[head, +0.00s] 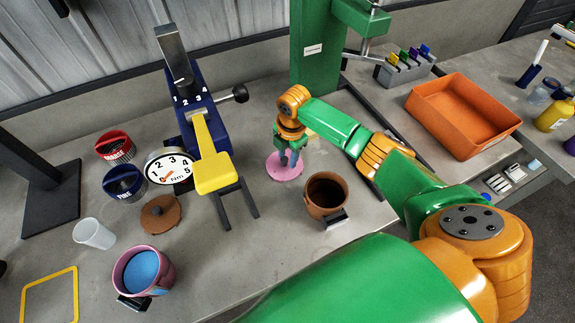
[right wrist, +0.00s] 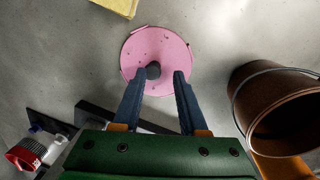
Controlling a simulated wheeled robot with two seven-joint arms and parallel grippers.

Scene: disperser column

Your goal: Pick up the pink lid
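The pink lid (head: 281,173) is a flat disc lying on the grey bench, left of the brown pot. It also shows in the right wrist view (right wrist: 163,45), with a dark round knob (right wrist: 153,70) near its middle. My right gripper (head: 290,158) points down over the lid and hides part of it in the head view. In the right wrist view my right gripper (right wrist: 160,78) has its fingers apart. The knob sits near the left fingertip, partly between the fingertips; I cannot tell whether they touch. My left gripper is not in view.
The brown pot (head: 326,195) stands close right of the lid. A blue and yellow stand (head: 212,172) with dark prongs is to the left. A brown lid (head: 160,214), a pink pot with blue contents (head: 146,271) and an orange tray (head: 463,115) are farther off.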

